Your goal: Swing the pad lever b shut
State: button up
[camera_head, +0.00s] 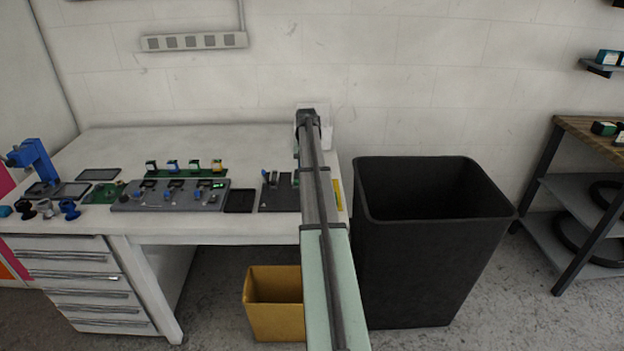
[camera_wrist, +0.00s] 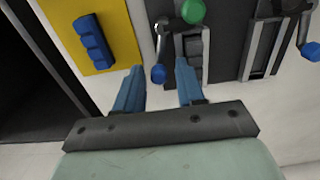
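In the wrist view, a lever with a blue knob (camera_wrist: 158,74) hangs from a dark plate (camera_wrist: 224,40), between my fingertips in the picture. A second lever with a blue knob (camera_wrist: 311,51) is at the right edge, beside another slotted fixture. No lettering shows, so I cannot tell which is pad lever b. My gripper (camera_wrist: 161,72) is open, its two blue fingers spread apart; I see no grip on the near lever. A green knob (camera_wrist: 193,12) is just above the fingers. In the head view my arm hides the gripper and part of the dark plate (camera_head: 275,200).
A yellow plate with a blue part (camera_wrist: 95,40) lies left of my fingers in the wrist view. In the head view a grey control panel (camera_head: 170,196) and a black tray (camera_head: 239,201) stand to the left. A large black bin (camera_head: 430,260) stands right of the white bench (camera_head: 255,140).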

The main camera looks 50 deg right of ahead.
jog(key=shift+r, duration=3.75)
